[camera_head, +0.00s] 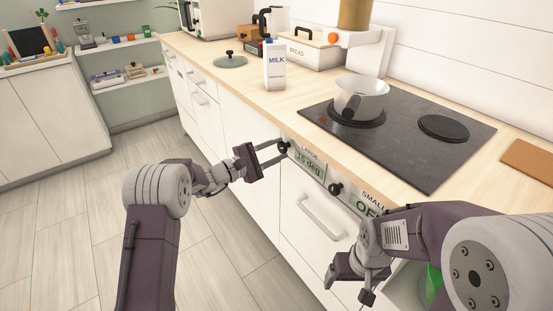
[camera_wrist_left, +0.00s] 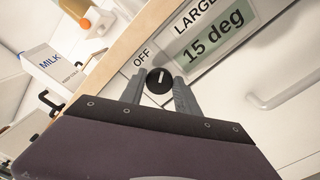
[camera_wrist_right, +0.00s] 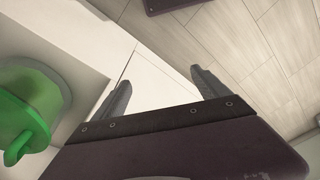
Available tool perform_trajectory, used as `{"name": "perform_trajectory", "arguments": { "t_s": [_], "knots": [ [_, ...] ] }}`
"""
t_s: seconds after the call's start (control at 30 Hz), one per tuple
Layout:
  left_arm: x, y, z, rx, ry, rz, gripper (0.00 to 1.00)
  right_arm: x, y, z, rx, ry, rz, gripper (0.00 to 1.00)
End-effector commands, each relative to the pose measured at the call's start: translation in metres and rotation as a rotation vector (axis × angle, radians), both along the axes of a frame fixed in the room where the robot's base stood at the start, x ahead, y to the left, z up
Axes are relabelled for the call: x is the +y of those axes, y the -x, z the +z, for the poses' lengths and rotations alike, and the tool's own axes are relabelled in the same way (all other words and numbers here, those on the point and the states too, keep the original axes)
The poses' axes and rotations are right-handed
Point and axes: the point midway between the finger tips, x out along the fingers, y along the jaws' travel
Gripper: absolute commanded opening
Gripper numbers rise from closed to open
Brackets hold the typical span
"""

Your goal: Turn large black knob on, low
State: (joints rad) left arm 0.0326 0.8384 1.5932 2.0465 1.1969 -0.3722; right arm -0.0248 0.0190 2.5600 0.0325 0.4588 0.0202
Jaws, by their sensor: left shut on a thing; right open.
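The large black knob (camera_head: 284,147) is on the cabinet front below the counter edge, beside a display reading "LARGE 15 deg" (camera_head: 309,163). In the left wrist view the knob (camera_wrist_left: 159,81) shows a white pointer line, with an "OFF" label (camera_wrist_left: 142,58) beside it. My left gripper (camera_head: 282,151) has its fingers on both sides of the knob, shut on it. The small knob (camera_head: 335,188) sits further right, by a display that reads "SMALL" and partly "OFF" (camera_head: 367,208). My right gripper (camera_head: 347,285) is open and empty, low in front of the cabinet; it also shows in its wrist view (camera_wrist_right: 160,88).
A white pot (camera_head: 362,97) stands on the black stove (camera_head: 440,165). A milk carton (camera_head: 275,68) and a bread box (camera_head: 315,50) are on the counter. A cabinet handle (camera_head: 320,217) lies below the knobs. A green object (camera_wrist_right: 30,100) is near my right gripper.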

Motion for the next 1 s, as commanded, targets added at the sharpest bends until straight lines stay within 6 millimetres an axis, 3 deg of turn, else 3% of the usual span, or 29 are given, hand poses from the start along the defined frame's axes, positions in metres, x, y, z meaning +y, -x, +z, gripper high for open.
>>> {"name": "perform_trajectory", "arguments": {
  "t_s": [0.2, 0.77, 0.8, 0.83, 1.0],
  "knots": [
    [0.0, 0.0, -0.004, -0.053, -0.041, 0.0, 0.0, 0.0, 0.0, -0.016, 0.0, 0.0, 0.0, 0.85],
    [0.0, 0.0, -0.002, -0.073, -0.057, -0.001, 0.0, 0.0, 0.0, -0.019, 0.0, 0.0, 0.0, 0.85],
    [0.0, 0.0, -0.002, -0.073, -0.057, -0.001, 0.46, 0.0, 0.0, -0.019, 0.0, 0.0, 0.0, 0.85],
    [0.0, 0.0, -0.002, -0.072, -0.056, -0.001, 0.55, 0.0, 0.0, -0.019, 0.0, 0.0, 0.0, 0.85],
    [0.0, 0.0, -0.001, -0.073, -0.056, 0.0, 0.58, 0.0, 0.0, -0.019, 0.0, 0.0, 0.0, 0.85]
  ]
}}
